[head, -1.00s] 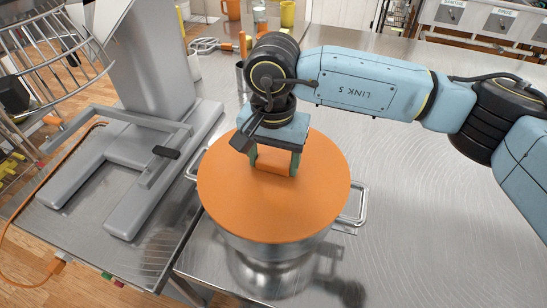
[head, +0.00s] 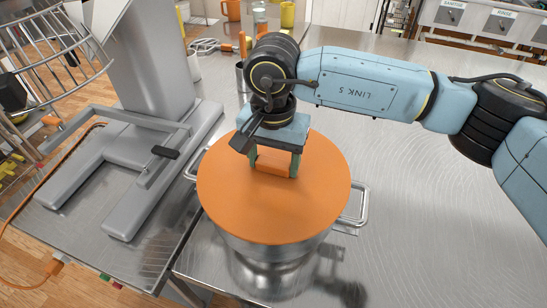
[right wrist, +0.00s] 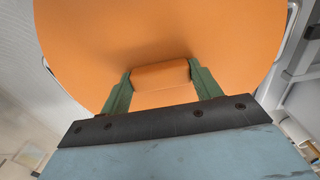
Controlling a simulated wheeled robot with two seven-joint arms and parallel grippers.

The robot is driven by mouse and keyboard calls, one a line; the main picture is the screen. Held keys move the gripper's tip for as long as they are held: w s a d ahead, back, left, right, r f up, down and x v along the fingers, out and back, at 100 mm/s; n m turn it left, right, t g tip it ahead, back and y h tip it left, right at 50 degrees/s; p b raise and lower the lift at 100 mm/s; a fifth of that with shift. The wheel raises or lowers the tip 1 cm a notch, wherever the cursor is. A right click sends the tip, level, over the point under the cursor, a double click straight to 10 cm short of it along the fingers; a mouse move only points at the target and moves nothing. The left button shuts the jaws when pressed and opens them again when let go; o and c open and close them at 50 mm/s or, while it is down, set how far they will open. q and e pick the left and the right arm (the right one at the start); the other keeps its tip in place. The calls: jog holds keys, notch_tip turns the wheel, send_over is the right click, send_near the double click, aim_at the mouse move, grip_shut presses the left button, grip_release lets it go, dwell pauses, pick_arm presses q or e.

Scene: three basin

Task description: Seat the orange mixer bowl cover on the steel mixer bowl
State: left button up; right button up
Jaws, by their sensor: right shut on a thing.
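The orange mixer bowl cover (head: 270,210) is a flat round disc lying over the mouth of the steel mixer bowl (head: 270,255). It looks about level, and its edge hides the bowl's rim, so I cannot tell whether it is fully seated. My right gripper (head: 273,168) is above the cover and shut on its orange handle block. In the right wrist view the green fingers (right wrist: 160,85) clasp both ends of the handle (right wrist: 160,74), with the cover (right wrist: 160,28) behind. My left gripper is not in view.
The steel bench (head: 430,220) is clear to the right. A grey mixer stand (head: 130,170) is at the left, with a wire guard (head: 50,50) above. The bowl's side handle (head: 355,206) sticks out right.

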jog(key=shift+f, duration=0.1)
jog(key=o, duration=1.1)
